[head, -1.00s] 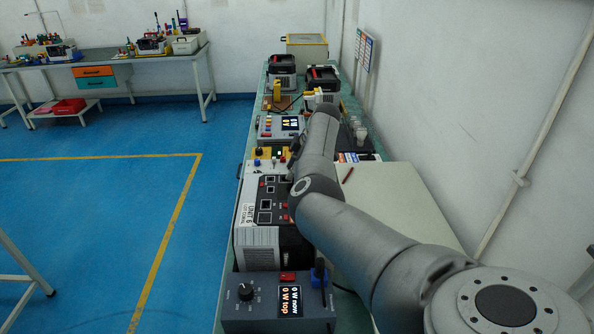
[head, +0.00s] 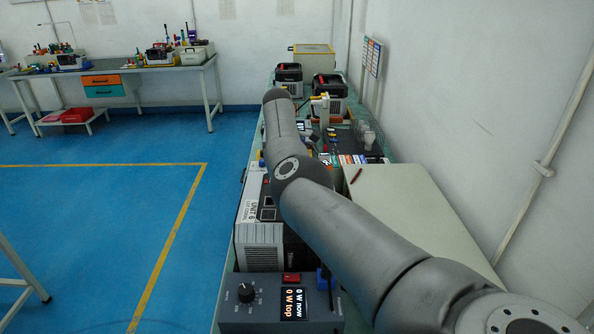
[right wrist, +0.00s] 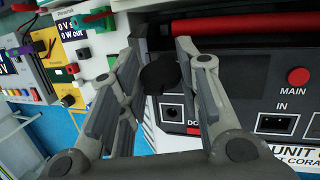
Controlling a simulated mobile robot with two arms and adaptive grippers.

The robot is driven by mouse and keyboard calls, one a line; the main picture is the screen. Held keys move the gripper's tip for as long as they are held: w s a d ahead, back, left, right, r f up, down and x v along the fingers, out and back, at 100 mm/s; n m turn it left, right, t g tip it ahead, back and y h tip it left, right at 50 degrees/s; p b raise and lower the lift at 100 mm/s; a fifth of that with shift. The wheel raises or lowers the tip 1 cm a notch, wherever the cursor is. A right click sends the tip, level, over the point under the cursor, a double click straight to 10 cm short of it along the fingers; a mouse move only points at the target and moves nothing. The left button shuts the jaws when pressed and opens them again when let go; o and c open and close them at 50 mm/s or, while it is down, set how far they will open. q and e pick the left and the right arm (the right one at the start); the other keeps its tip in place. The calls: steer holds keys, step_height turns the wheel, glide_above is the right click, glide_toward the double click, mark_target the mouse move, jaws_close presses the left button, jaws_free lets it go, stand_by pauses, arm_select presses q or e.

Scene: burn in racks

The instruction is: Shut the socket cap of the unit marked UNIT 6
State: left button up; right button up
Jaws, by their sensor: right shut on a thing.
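The grey unit marked UNIT 6 (head: 260,236) stands on the bench in the head view, its top partly hidden by my right arm. In the right wrist view its dark panel (right wrist: 235,75) is close, with part of a UNIT label at the lower right. A DC socket (right wrist: 172,113) shows uncovered on this panel. The round black socket cap (right wrist: 160,73) stands above the socket, between the fingers of my right gripper (right wrist: 162,60). The right gripper is shut on this cap. The head view hides this gripper behind the arm. My left gripper is not in view.
A red bar (right wrist: 250,27), a red button (right wrist: 298,76) and an IN socket (right wrist: 283,122) are on the panel. A neighbouring device with coloured plugs (right wrist: 68,65) is at the left. A power meter (head: 280,302) stands in front of UNIT 6; a pale box (head: 410,205) lies right.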

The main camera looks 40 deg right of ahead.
steer(key=shift+w+a, duration=0.1)
stand_by(0.3)
steer(key=o, duration=1)
steer(key=v, duration=1.2)
steer(key=shift+w, duration=0.1)
steer(key=shift+c, duration=0.3)
